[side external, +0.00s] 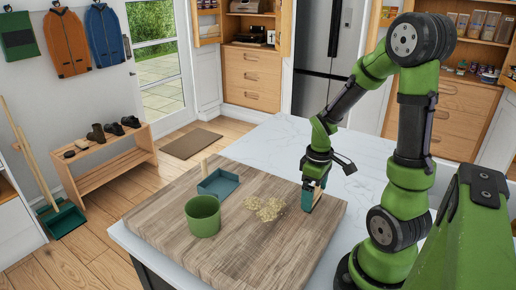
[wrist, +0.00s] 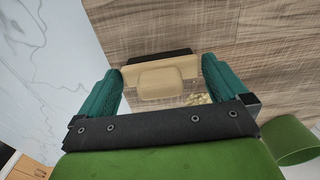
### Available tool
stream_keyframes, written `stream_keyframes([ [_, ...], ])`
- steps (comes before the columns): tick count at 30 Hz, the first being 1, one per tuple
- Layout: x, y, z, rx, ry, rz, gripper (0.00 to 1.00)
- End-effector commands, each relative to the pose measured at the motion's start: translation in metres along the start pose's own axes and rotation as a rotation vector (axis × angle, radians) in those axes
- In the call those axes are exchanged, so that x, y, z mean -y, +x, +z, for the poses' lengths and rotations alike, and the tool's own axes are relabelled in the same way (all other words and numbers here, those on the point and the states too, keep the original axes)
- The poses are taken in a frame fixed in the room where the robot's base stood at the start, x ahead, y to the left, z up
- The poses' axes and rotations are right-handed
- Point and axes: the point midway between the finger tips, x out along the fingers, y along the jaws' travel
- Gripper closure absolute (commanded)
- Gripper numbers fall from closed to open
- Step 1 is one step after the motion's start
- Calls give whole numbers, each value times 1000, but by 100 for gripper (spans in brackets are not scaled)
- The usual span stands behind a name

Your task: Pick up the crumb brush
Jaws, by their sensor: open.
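The crumb brush (wrist: 160,75) has a pale wooden body with a dark strip of bristles along its far edge. In the wrist view it lies between the two teal fingers of my gripper (wrist: 163,68). The fingers are open, one at each end of the brush; I cannot tell whether they touch it. In the side external view my gripper (side external: 312,192) points down at the right part of the wooden board (side external: 270,240). There the fingers hide most of the brush, and only a little tan shows.
A pile of crumbs (side external: 265,208) lies left of my gripper on the board. A green cup (side external: 203,215) and a teal dustpan (side external: 218,183) stand further left. White countertop (side external: 290,133) around the board is mostly clear. The cup also shows in the wrist view (wrist: 286,140).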

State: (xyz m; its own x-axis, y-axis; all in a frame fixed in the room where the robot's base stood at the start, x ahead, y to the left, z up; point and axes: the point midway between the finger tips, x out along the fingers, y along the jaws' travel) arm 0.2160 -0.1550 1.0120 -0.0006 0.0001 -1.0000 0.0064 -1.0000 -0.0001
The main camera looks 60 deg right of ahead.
Motion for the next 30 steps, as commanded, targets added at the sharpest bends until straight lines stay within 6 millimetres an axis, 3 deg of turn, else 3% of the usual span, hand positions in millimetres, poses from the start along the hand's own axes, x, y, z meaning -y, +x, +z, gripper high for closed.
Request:
stream_keyframes([
  [3, 0, 10, 0, 1, 0, -1, 0],
  [10, 0, 11, 0, 0, 1, 0, 0],
  [18, 0, 10, 0, -1, 0, 0, 39],
  [25, 0, 8, 0, -2, 0, 2, 40],
  [30, -1, -13, -2, -7, 1, 5, 40],
])
